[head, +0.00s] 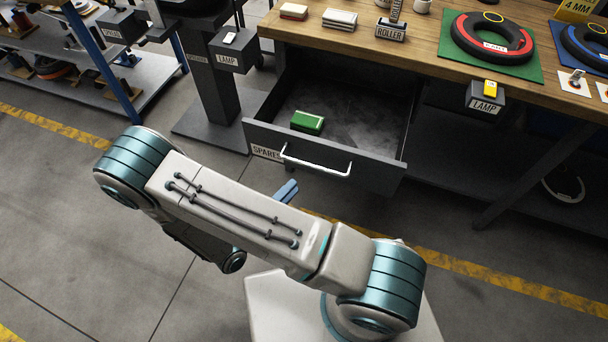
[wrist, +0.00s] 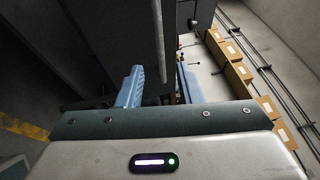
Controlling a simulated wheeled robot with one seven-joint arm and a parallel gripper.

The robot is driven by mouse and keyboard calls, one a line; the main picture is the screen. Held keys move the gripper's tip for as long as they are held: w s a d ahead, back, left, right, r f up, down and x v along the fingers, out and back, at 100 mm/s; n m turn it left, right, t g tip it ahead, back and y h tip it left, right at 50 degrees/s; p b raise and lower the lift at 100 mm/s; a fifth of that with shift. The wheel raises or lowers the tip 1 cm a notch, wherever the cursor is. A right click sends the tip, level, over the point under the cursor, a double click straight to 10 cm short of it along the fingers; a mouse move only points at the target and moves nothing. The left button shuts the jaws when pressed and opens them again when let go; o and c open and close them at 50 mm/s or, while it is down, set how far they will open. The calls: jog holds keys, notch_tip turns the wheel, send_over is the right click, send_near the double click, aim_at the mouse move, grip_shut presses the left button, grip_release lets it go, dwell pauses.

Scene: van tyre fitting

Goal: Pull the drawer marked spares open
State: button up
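The drawer marked SPARES (head: 370,172) stands pulled out from under the wooden workbench, with its inside showing. Its label (head: 266,152) is at the left of the dark front, and a white bar handle (head: 318,168) runs across the middle. A green box (head: 307,122) lies inside. In the head view one blue finger of my gripper shows just below the handle, apart from it in the picture; my arm hides the rest.
The workbench (head: 440,62) carries a roller block, a tyre on a green mat and a second tyre on blue. The floor before the drawer is clear.

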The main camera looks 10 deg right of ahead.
jog(key=shift+v, duration=2.25)
jog(key=s+d+r+n+g+y+p, duration=0.1)
jog(key=d+r+n+y, duration=0.3)
jog(key=r+n, duration=0.6)
jog(key=s+d+r+n+g+y+p, duration=0.1)
jog(key=d+r+n+g+y+p, duration=0.3)
jog(key=r+n+y, duration=0.3)
jog(key=s+d+r+n+g+y+p, duration=0.1)
jog(key=d+r+n+g+y+p, duration=0.1)
jog(key=r+n, duration=1.1)
jog(key=d+r+g+y, duration=0.1)
jog(key=d+r+y, duration=0.1)
jog(key=y, duration=0.1)
jog(key=shift+s+y+p, duration=0.3)
jog(key=shift+s+y, duration=0.1)
